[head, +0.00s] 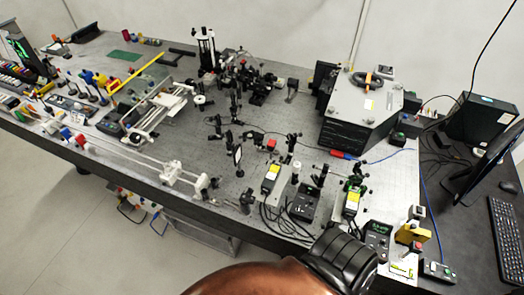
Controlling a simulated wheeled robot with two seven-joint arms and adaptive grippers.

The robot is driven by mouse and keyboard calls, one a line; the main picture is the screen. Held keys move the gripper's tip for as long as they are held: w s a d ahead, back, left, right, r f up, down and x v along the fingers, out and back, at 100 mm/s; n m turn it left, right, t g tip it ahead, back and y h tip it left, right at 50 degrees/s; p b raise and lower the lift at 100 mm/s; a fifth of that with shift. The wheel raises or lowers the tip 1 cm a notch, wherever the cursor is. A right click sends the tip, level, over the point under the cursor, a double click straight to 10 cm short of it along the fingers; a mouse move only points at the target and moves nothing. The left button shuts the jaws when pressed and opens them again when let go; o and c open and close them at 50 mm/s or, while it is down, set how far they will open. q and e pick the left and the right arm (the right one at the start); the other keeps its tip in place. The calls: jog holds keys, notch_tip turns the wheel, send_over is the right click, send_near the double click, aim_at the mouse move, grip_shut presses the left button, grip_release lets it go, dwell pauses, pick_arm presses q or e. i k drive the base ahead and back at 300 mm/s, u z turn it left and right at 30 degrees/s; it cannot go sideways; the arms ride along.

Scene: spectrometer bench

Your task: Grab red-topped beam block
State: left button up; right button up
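A small red-topped block (271,143), which looks like the beam block, stands on the optical table (200,225) right of centre in the head view. It is small in the picture and its lower part is hard to make out among the dark posts around it. Neither of my grippers shows in this view. A copper and black part at the bottom edge looks like my own body, with no fingers visible.
Dark optic posts (237,155) crowd the left of the block. A large grey instrument (355,115) stands behind it to the right. Yellow-labelled boxes (270,178), a controller (304,203) and loose black cables lie nearer. A monitor and keyboard (508,235) are far right.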

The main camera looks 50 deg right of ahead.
aim_at(271, 145)
jog(key=z, duration=0.4)
jog(key=i, duration=0.6)
jog(key=z, duration=0.55)
